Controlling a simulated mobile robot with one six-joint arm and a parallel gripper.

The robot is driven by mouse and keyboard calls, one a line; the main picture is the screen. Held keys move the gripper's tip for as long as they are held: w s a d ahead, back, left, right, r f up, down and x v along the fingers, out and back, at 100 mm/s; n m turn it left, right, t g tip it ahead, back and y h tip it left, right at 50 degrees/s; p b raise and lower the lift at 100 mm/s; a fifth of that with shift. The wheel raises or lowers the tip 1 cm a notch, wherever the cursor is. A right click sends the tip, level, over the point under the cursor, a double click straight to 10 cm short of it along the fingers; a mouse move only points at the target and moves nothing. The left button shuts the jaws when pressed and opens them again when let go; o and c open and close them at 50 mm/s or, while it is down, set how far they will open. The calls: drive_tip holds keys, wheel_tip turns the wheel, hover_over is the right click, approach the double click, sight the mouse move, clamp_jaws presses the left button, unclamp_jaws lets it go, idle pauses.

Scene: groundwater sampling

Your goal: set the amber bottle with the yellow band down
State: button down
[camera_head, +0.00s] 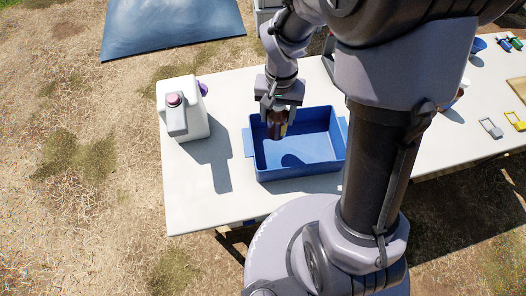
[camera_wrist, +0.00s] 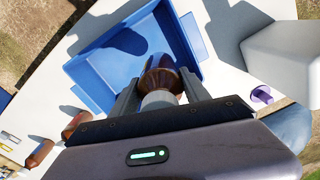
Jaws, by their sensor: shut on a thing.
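The amber bottle (camera_head: 276,126) is brown and hangs between the jaws of my gripper (camera_head: 278,101), over the left part of the blue tub (camera_head: 330,172). In the wrist view my gripper (camera_wrist: 160,88) is shut on the bottle (camera_wrist: 162,62) near its pale top end, and the blue tub (camera_wrist: 102,88) opens beyond it. The bottle's shadow falls on the tub floor, so it appears to be held above it. The yellow band is hard to make out, with only a small yellowish patch near the bottle in the head view.
A white jug (camera_head: 183,108) with a pink cap stands on the white table (camera_head: 195,205) left of the tub. Amber bottles (camera_wrist: 38,154) lie or stand at the left in the wrist view. Grey and yellow clips (camera_head: 491,128) are at the right. The table's front left is clear.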

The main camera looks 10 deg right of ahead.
sight(278, 114)
drive_tip(key=shift+s+a+f+m, duration=0.1)
drive_tip(key=shift+s+f+m, duration=0.2)
drive_tip(key=shift+f+m, duration=0.3)
drive_tip(key=f+b, duration=0.5)
drive_tip(key=f, duration=0.5)
drive_tip(key=shift+s, duration=0.2)
drive_tip(key=c, duration=0.5)
unclamp_jaws()
drive_tip(key=shift+t, duration=0.5)
drive_tip(key=r+p, duration=0.1)
drive_tip(key=r, duration=0.4)
drive_tip(key=r+p, duration=0.2)
drive_tip(key=r, duration=0.4)
drive_tip(key=r+p, duration=0.2)
drive_tip(key=r, duration=0.4)
drive_tip(key=shift+s+a, duration=0.1)
drive_tip(key=shift+s, duration=0.3)
drive_tip(key=s+a+r+t, duration=0.1)
drive_tip(key=s+r, duration=0.3)
drive_tip(key=s+a+r+t+y, duration=0.1)
drive_tip(key=s+r+t, duration=0.1)
drive_tip(key=s+r, duration=0.2)
drive_tip(key=s+a+r+n+t+y, duration=0.1)
drive_tip(key=s+r, duration=0.3)
drive_tip(key=r, duration=0.1)
drive_tip(key=shift+r+t, duration=0.1)
drive_tip(key=shift+t, duration=0.3)
